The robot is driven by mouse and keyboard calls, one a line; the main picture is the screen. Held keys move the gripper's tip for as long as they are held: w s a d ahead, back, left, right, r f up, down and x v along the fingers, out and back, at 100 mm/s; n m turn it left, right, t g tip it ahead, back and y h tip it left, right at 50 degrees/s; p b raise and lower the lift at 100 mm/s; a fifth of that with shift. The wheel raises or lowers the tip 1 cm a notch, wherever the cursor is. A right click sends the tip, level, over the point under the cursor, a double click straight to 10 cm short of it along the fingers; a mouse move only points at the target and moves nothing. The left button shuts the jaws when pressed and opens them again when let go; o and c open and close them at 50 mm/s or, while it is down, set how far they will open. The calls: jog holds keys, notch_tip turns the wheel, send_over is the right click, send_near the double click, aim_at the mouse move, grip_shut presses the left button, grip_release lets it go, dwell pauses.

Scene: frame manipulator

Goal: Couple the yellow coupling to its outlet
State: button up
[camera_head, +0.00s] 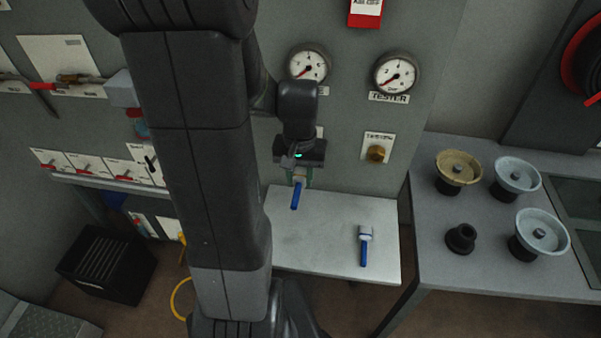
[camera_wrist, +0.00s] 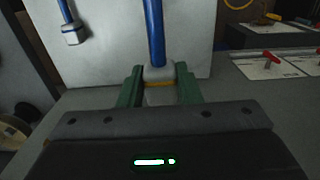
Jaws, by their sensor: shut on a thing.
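The yellow coupling (camera_wrist: 160,83) is a pale grey fitting with a yellow band and a blue tail (camera_wrist: 154,30), seen in the wrist view. My gripper (camera_wrist: 158,76) is shut on it, with a green finger on each side. In the head view my gripper (camera_head: 300,173) is in front of the grey panel, above the back of the white shelf, and the blue tail (camera_head: 296,195) points down. A brass fitting (camera_head: 376,154) on a white labelled plate sits on the panel to the right, apart from my gripper. I cannot tell whether it is the yellow coupling's outlet.
A second coupling (camera_head: 366,234) with a blue tail lies on the white shelf (camera_head: 318,245). Two gauges (camera_head: 396,73) are on the panel above. A side table (camera_head: 440,224) at right holds several round wheels and a black piece. My arm hides part of the panel.

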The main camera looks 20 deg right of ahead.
jog(key=shift+w+d+p, duration=0.1)
jog(key=shift+w+d, duration=0.45)
jog(key=shift+w, duration=0.3)
jog(key=shift+w+d+p, duration=0.1)
jog(key=shift+w+d, duration=0.4)
jog(key=shift+w, duration=0.3)
jog(key=shift+w+d+p, duration=0.1)
jog(key=shift+w+d, duration=0.45)
jog(key=shift+w, duration=0.3)
jog(key=shift+w+d, duration=0.1)
jog(key=shift+w, duration=0.15)
dwell(0.4)
jog(key=shift+w+d+r, duration=0.25)
jog(key=shift+w+r, duration=0.05)
jog(key=shift+r, duration=0.05)
dwell(0.6)
jog(key=o, duration=1)
jog(key=shift+r, duration=0.1)
notch_tip(320, 180, up, 13)
jog(key=s, duration=0.1)
jog(key=shift+a+r, duration=0.15)
jog(key=shift+a, duration=0.15)
